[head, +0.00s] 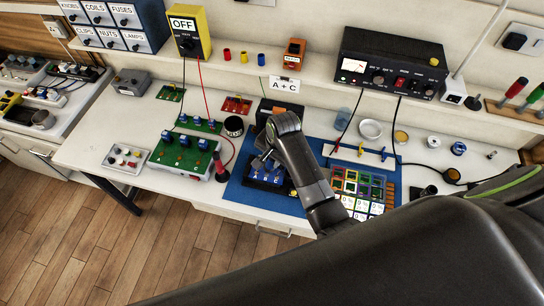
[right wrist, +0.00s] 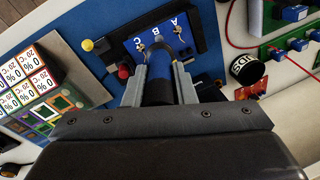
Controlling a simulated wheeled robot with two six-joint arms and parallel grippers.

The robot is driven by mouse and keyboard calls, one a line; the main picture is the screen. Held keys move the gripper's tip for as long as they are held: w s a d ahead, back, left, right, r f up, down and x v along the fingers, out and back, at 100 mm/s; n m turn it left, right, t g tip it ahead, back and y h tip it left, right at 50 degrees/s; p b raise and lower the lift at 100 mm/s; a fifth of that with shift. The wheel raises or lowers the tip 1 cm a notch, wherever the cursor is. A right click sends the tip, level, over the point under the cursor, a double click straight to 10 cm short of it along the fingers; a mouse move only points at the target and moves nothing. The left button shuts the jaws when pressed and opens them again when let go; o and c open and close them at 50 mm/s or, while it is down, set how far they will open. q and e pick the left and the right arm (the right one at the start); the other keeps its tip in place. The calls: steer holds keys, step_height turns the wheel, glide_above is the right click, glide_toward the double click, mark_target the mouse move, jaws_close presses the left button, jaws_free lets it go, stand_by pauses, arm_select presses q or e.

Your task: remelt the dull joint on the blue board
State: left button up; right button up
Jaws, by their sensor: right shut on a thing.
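The blue board (head: 265,174) sits in a dark holder on the blue mat (head: 237,190), partly hidden by my right arm. In the right wrist view the board (right wrist: 132,47) shows the white letters A, B and C with small joints below them. Which joint is dull I cannot tell. My right gripper (head: 265,157) is over the board, its fingers (right wrist: 159,88) shut on a tool with a blue handle (right wrist: 158,86), seemingly a soldering iron. Its front end is at or just above the joints; contact is unclear. My left gripper is not in view.
A green board (head: 184,157) with blue parts stands left of the mat, beside a black round tin (head: 233,126). A tray of coloured squares and cards (head: 358,190) lies to the right. A black power unit (head: 388,62) and a yellow OFF box (head: 188,32) stand on the shelf behind.

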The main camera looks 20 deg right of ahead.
steer(key=shift+f, duration=0.4)
stand_by(0.8)
stand_by(1.4)
steer(key=shift+w+p+v, duration=0.2)
steer(key=shift+p+v, duration=0.3)
steer(key=shift+v, duration=0.6)
steer(key=shift+w+a+v, duration=0.15)
steer(key=shift+w+v, duration=0.05)
steer(key=shift+v, duration=0.75)
steer(key=shift+w+a+v, duration=0.1)
steer(key=shift+w+v, duration=0.05)
steer(key=shift+v, duration=0.75)
steer(key=shift+r, duration=0.1)
